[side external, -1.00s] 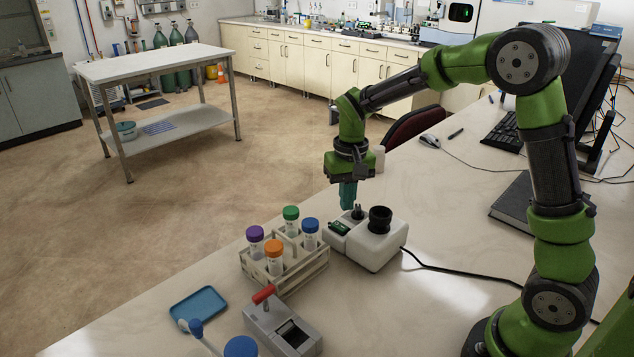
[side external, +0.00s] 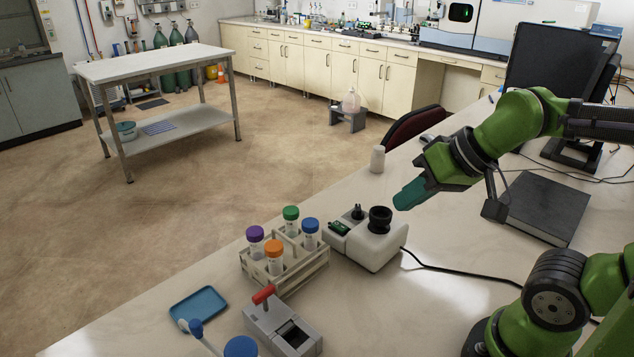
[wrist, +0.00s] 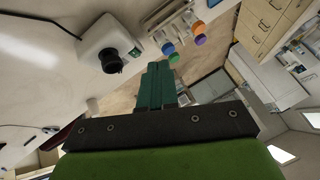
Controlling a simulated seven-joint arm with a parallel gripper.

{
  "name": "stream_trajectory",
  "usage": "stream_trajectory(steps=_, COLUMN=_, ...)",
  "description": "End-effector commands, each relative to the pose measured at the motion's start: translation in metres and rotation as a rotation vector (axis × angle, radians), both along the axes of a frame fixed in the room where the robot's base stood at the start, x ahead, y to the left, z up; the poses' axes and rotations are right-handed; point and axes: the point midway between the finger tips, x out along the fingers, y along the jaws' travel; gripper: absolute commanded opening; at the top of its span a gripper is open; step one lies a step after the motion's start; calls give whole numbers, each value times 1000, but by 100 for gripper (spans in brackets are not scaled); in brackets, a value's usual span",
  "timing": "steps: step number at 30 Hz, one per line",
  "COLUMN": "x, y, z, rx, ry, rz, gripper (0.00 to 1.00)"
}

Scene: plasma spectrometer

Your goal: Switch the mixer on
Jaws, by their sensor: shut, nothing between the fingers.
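The mixer (side external: 378,252) is a white box on the bench with a black cup (side external: 380,219) on top, a small black knob (side external: 357,213) and a dark green switch or display (side external: 340,228) at its left end. Whether it is on cannot be told. The mixer also shows in the wrist view (wrist: 97,36), upper left, with its green part (wrist: 134,56) facing the tubes. My gripper (side external: 403,197), with teal fingers, is shut and empty. It is above and to the right of the mixer, tilted, apart from it. The fingers also show in the wrist view (wrist: 158,68).
A rack (side external: 300,274) with several capped tubes stands left of the mixer. A grey device with a red lever (side external: 264,293) and a blue tray (side external: 198,305) lie nearer. A white bottle (side external: 377,159) stands behind. A black cable (side external: 450,269) runs right.

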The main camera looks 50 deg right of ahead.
Motion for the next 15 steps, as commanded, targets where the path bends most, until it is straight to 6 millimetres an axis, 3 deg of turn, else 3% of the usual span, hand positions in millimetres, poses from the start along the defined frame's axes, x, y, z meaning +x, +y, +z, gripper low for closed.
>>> stream_trajectory(steps=11, x=4, y=-1, z=-10, rx=1, ry=46, rz=-3, gripper=0)
stream_trajectory(steps=15, x=24, y=-5, z=-14, rx=-9, ry=110, rz=-5, gripper=0)
